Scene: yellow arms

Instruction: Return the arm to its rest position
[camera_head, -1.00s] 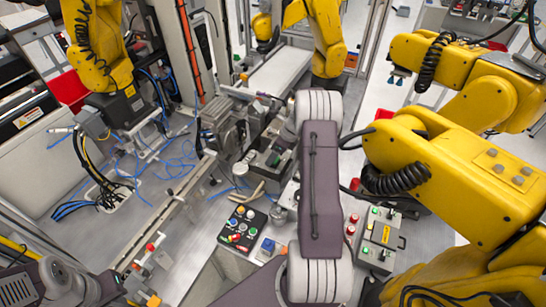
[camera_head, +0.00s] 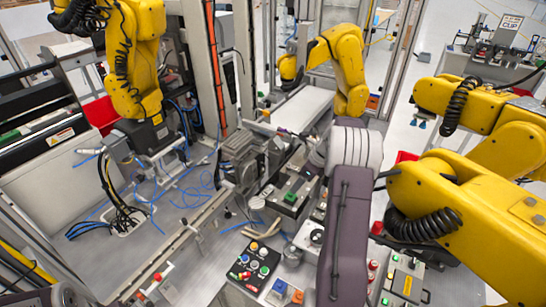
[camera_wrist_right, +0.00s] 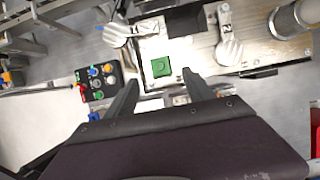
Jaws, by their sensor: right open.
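My right arm (camera_head: 347,232) shows in the head view as a dark purple-grey link with a pale ribbed joint, reaching over the workbench. Its gripper is hidden from the head view. In the right wrist view my right gripper (camera_wrist_right: 160,88) is open, its two dark fingers apart with nothing between them. A metal fixture with a green square button (camera_wrist_right: 162,67) lies beyond the fingertips. Only a small piece of my left arm (camera_head: 62,296) shows at the lower left of the head view; its gripper is out of view.
A black button panel (camera_head: 252,267) lies left of my right arm; it also shows in the right wrist view (camera_wrist_right: 98,82). A control box (camera_head: 404,284) stands to its right. Large yellow robot arms (camera_head: 470,220) crowd the right, with others at the back (camera_head: 345,65) and left (camera_head: 137,55).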

